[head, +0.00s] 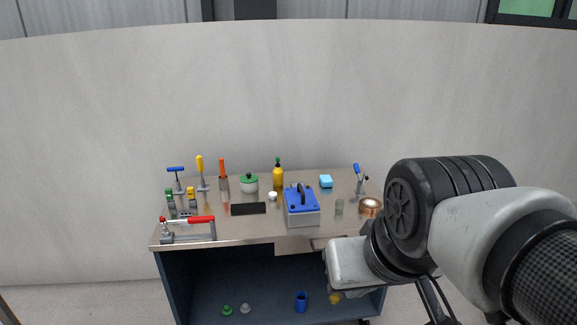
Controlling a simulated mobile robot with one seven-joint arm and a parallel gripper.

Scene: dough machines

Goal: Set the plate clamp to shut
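The tabletop carries several clamp-like devices, and I cannot tell for certain which is the plate clamp. A clamp with a red handle (200,219) lies at the front left corner, its handle nearly level over a grey frame. At the back left stand a blue T-handled device (177,180), a yellow-handled one (201,174) with its handle upright, and an orange-handled one (223,175). A blue-handled device (359,180) stands at the right end, its handle raised and tilted. My gripper (347,264) is at the table's front right, apart from these devices; its fingers are not clear.
A blue-lidded box (302,203) stands at the table's middle front. A green-lidded pot (249,183), yellow bottle (278,174) and copper bowl (370,206) are also on top. A blue cup (300,302) is on the lower shelf. My arm covers the right side.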

